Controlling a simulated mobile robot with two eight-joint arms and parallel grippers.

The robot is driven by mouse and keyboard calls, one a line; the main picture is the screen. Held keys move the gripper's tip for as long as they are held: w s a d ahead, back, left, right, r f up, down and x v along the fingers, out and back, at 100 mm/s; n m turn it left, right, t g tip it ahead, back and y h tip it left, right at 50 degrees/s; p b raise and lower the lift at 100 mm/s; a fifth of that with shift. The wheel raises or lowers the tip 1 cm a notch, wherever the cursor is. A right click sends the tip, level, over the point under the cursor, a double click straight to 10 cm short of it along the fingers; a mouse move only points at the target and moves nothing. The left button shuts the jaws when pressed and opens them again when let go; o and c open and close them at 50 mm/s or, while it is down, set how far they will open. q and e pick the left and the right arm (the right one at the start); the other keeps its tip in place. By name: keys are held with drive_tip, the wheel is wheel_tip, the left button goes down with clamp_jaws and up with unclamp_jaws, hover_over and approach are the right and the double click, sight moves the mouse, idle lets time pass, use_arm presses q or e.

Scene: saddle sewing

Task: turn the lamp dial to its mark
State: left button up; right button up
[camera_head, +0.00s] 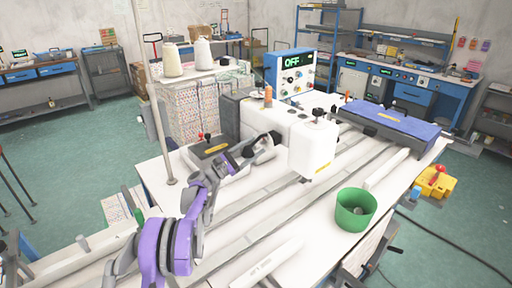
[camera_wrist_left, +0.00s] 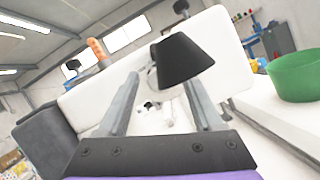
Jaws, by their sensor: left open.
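My left gripper (camera_head: 262,150) is open, with its fingers close to the front face of the white sewing machine (camera_head: 313,147). In the left wrist view the two grey fingers of the left gripper (camera_wrist_left: 160,82) point at the machine body. A black cone-shaped part (camera_wrist_left: 184,60), which looks like a lamp shade, shows at the fingertips, nearer the right finger. A pale round part, partly hidden, sits beside the cone; I cannot tell whether it is the dial. I see no mark. In the head view the black part (camera_head: 275,136) is small beside the gripper. My right gripper is not in view.
A green bin (camera_head: 355,209) stands on the white table right of the machine. A control box reading OFF (camera_head: 291,71) stands behind it. An orange spool (camera_head: 268,96) tops the machine. A grey box with red knobs (camera_head: 207,147) sits left of the gripper.

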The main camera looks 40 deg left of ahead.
use_arm(q)
drive_tip(key=b+v, duration=0.1)
drive_tip(key=v, duration=0.8)
drive_tip(key=shift+s, duration=0.25)
drive_tip(key=shift+a, duration=0.1)
